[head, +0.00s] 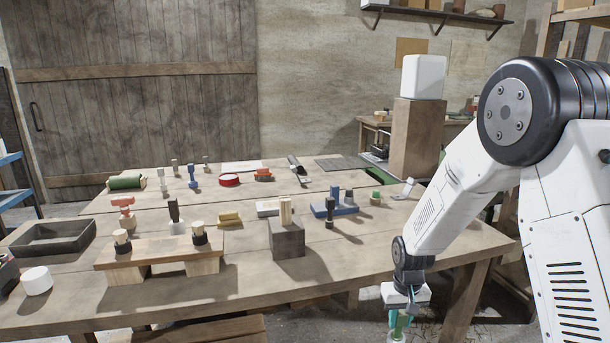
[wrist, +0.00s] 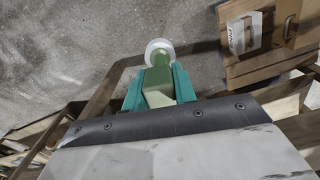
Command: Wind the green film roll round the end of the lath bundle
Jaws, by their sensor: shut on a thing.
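My gripper (head: 400,322) hangs low beside the right front corner of the workbench, below the level of its top. In the wrist view its teal fingers (wrist: 158,86) are shut on a green piece (wrist: 157,76) with a round white end, which looks like the green film roll. The white end points away from my wrist, over the grey floor. In the head view the held piece is small and partly cut by the lower edge.
The workbench (head: 360,275) carries several tools, blocks and a dark tray (head: 52,237). Another green roll (head: 127,181) lies at its back left. A wooden pallet or crate (wrist: 240,72) with boxes stands at the right in the wrist view. Open floor (wrist: 60,60) shows at the left.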

